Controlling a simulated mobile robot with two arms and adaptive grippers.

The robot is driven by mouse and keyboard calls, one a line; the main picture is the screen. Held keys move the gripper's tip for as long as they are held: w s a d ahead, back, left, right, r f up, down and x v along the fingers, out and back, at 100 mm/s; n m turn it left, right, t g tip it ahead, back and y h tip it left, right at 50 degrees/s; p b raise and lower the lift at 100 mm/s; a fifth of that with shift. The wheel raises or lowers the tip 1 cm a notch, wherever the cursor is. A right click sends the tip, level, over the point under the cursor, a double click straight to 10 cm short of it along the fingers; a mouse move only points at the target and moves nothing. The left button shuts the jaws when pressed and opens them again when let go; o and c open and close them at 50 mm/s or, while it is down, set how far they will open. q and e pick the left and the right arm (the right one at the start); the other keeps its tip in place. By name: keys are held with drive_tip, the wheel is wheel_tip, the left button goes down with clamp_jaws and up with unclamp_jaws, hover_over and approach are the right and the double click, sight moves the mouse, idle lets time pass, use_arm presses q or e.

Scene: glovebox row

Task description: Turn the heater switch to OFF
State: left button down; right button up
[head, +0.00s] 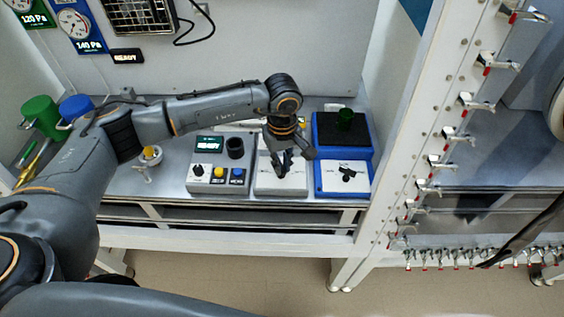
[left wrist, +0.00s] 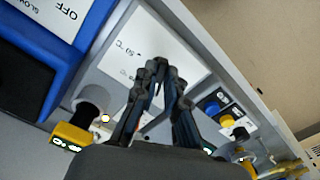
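The middle grey unit (head: 266,187) has a white sloped panel, marked "50 °C" in the left wrist view (left wrist: 145,35). My left gripper (head: 284,170) points down over this panel, its fingertips (left wrist: 162,70) close together at its surface. Any switch there is hidden behind the fingers, and I cannot tell whether they hold one. To the right stands a blue unit (head: 319,160) with a black knob (head: 347,174) on a white panel. In the left wrist view its panel reads "OFF" (left wrist: 66,10). My right gripper is not in view.
Left of the middle unit is a grey box (head: 204,182) with a READY display and yellow and blue buttons. A white frame post (head: 395,150) with a row of clamps rises at the right.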

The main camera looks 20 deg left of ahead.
sight(283, 167)
use_arm(q)
drive_tip(key=n+b, duration=0.2)
drive_tip(key=b, duration=0.1)
drive_tip(key=n+b, duration=0.1)
drive_tip(key=b, duration=0.2)
drive_tip(key=shift+w+f+n+b, duration=0.1)
drive_tip(key=shift+f+n+b, duration=0.2)
drive_tip(key=shift+n, duration=0.1)
drive_tip(key=shift+r+n+b, duration=0.2)
drive_tip(key=shift+n+b, duration=0.25)
drive_tip(key=shift+n, duration=0.05)
drive_tip(key=shift+r, duration=0.15)
drive_tip(key=c, duration=1.4)
unclamp_jaws()
wheel_tip(283, 167, up, 12)
